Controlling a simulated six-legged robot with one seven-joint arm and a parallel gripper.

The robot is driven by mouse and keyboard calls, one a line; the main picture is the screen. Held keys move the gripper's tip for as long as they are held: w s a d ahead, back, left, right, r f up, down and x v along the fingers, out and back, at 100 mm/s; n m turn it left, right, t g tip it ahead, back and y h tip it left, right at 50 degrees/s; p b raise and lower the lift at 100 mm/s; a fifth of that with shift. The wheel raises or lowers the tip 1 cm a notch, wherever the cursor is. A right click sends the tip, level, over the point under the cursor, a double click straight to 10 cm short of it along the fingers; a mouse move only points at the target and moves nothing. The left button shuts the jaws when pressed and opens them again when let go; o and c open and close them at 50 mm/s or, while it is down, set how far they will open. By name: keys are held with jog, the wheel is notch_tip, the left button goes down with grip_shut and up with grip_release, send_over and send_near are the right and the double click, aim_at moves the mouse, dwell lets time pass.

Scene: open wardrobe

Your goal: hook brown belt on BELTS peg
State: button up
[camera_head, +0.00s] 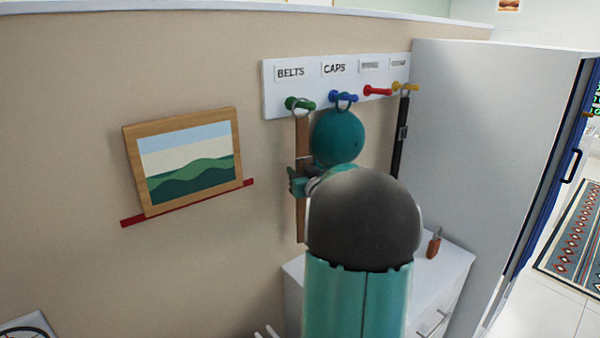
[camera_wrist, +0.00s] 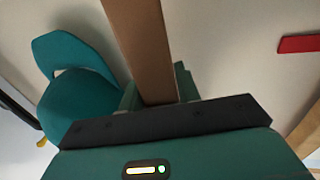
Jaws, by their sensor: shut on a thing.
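The brown belt (camera_head: 302,138) hangs upright as a long strip along the wall under the BELTS label (camera_head: 291,72). A metal ring at its top shows at the green peg (camera_head: 306,105) under that label; I cannot tell whether it is around the peg or just in front of it. My gripper (camera_head: 299,182) is shut on the belt partway down the strip. In the wrist view the belt (camera_wrist: 140,40) runs up out of the picture from between the fingers of my gripper (camera_wrist: 158,92). My arm hides part of the belt's right side.
A teal cap (camera_head: 338,137) hangs on the blue peg (camera_head: 344,97), close right of the belt. A red peg (camera_head: 378,91) is bare. A black belt (camera_head: 398,145) hangs from the yellow peg (camera_head: 404,87). A framed picture (camera_head: 187,162) is left; a white cabinet (camera_head: 455,262) stands below.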

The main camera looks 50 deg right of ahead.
jog(key=o, duration=1.1)
jog(key=shift+o, duration=0.2)
jog(key=v, duration=1.4)
jog(key=shift+w, duration=0.15)
jog(key=w+a+g+y, duration=0.1)
jog(key=w+a+g, duration=0.15)
jog(key=a, duration=0.75)
jog(key=w+a+g+y, duration=0.1)
jog(key=w+a+g, duration=0.15)
jog(key=a, duration=0.75)
jog(key=s+a+f+n+g+y, duration=0.2)
jog(key=s+a, duration=0.4)
jog(key=a, duration=0.5)
jog(key=s+a+f+n+g+y, duration=0.3)
jog(key=s+a+y, duration=0.1)
jog(key=a, duration=0.8)
jog(key=shift+s+a+f+n, duration=0.3)
jog(key=shift+s+f, duration=0.1)
jog(key=shift+s, duration=0.45)
